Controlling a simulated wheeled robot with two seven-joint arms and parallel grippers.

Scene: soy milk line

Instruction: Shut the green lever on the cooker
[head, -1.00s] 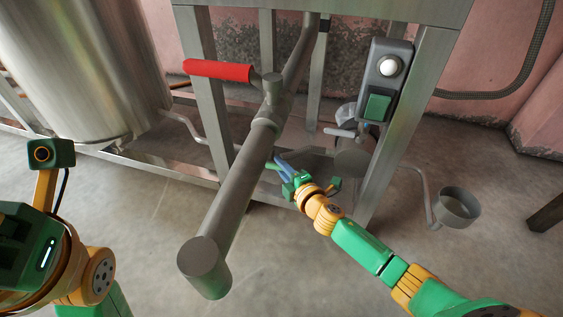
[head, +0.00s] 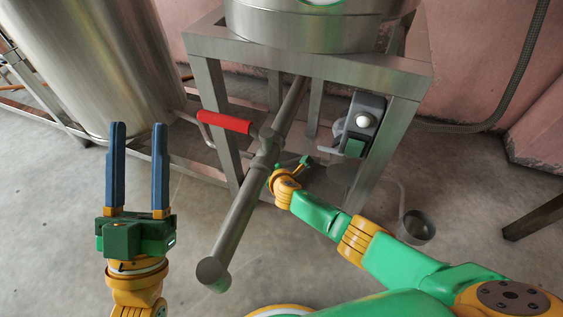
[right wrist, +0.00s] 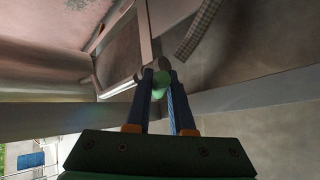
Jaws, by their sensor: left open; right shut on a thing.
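The cooker (head: 300,30) is a round steel vessel on a metal frame, with a grey pipe (head: 236,214) slanting down from under it. In the right wrist view the green lever (right wrist: 160,87) shows as a green grip between the fingers. My right gripper (right wrist: 161,78) is shut on it. In the head view the pipe hides that gripper's fingertips and the lever. My left gripper (head: 138,128) is open and empty, fingers pointing up, left of the pipe and apart from everything.
A red lever (head: 225,121) sticks out left from the pipe. A control box (head: 363,121) with a white knob and green button hangs on the frame's right leg (head: 383,150). A large steel tank (head: 95,60) stands at left. Floor is clear at front left.

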